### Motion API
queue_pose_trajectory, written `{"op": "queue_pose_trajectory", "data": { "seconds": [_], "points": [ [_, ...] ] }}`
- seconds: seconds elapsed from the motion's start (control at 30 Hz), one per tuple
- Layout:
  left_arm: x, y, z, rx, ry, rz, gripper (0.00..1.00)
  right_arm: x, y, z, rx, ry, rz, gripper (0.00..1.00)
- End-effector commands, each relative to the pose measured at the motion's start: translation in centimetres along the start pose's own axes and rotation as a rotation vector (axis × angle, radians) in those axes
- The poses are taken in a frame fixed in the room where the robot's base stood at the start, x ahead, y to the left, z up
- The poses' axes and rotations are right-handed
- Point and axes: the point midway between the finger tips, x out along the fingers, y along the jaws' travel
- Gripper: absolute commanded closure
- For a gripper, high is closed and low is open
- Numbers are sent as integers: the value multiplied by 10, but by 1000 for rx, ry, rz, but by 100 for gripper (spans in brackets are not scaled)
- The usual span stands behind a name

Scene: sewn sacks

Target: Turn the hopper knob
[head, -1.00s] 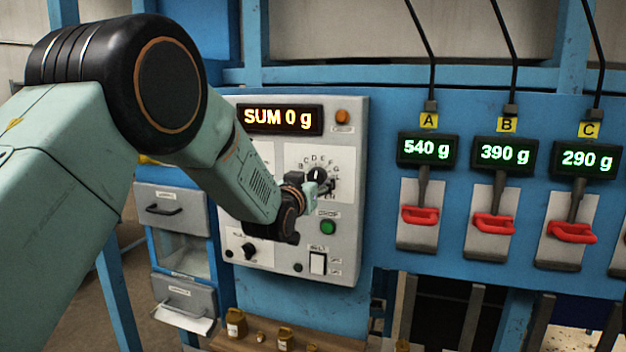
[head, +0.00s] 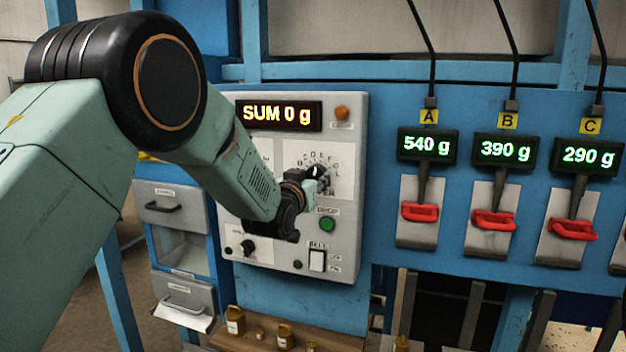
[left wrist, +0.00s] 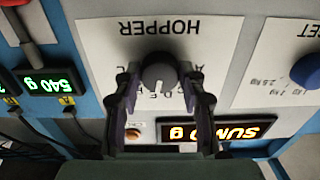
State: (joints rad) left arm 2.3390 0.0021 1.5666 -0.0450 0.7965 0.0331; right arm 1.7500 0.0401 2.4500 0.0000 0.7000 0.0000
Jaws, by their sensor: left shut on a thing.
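The hopper knob (left wrist: 158,72) is dark grey and round, on a white plate marked HOPPER with letters around it. In the left wrist view the plate appears upside down, and the knob's pale mark faces the picture's bottom, towards the middle letters. My left gripper (left wrist: 160,80) is shut on the knob, one finger at each side. In the head view the left gripper (head: 314,180) is at the lettered dial (head: 340,158), and the knob (head: 318,170) is largely hidden by the fingers. My right gripper is in neither view.
The panel display (head: 279,115) reads SUM 0 g. A green button (head: 327,224) and a belt switch (head: 317,261) sit below the dial. Another black knob (head: 248,247) is lower left. Red handles (head: 420,212) under weight displays are to the right.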

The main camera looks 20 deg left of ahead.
Motion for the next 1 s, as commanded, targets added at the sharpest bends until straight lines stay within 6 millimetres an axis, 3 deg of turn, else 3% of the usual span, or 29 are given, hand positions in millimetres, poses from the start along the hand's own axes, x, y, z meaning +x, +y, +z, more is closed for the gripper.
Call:
{"op": "queue_pose_trajectory", "data": {
  "seconds": [0.37, 1.0],
  "points": [
    [1, 1, -1, -134, 6, 3, 91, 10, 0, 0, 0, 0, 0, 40],
    [1, 2, -3, -725, 9, 6, 91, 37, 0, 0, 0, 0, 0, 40]
  ]
}}
